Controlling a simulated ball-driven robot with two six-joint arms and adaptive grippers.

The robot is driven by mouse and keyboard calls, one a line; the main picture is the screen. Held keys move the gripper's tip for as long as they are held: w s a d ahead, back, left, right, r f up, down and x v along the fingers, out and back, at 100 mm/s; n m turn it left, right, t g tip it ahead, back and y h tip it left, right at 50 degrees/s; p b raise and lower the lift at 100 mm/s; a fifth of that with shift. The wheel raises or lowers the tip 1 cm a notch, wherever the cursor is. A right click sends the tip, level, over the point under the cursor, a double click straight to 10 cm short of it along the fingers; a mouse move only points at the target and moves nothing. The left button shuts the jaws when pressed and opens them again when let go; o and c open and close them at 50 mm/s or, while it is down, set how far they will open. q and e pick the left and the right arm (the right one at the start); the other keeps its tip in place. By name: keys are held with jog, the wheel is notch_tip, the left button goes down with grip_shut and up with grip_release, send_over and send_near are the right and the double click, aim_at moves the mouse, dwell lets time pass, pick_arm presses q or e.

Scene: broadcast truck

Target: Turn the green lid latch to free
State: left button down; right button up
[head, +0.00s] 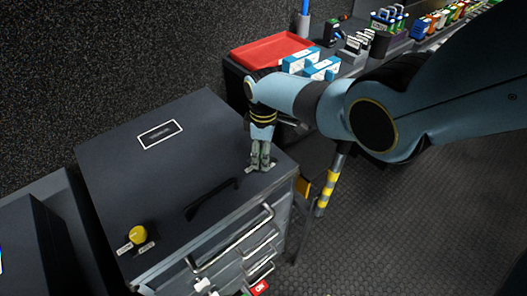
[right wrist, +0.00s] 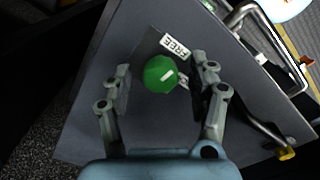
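The green lid latch (right wrist: 160,74) is a round knob with a short white mark, on a dark plate on the cabinet lid. In the right wrist view a white FREE label (right wrist: 175,46) lies beside it, and a second label is partly hidden by a finger. My right gripper (right wrist: 160,90) points down with one finger on each side of the knob. Gaps show between the knob and both fingers. In the head view the right gripper (head: 261,163) stands over the lid's right corner and hides the knob. My left gripper is not in view.
The grey cabinet (head: 160,185) has a black lid handle (head: 212,198) and a yellow knob (head: 138,235) with two labels. Metal drawer handles (head: 235,240) line its front. A bench behind carries a red tray (head: 268,50) and blue-white boxes (head: 322,69).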

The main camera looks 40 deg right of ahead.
notch_tip(320, 180, up, 12)
dwell(0.6)
dwell(0.4)
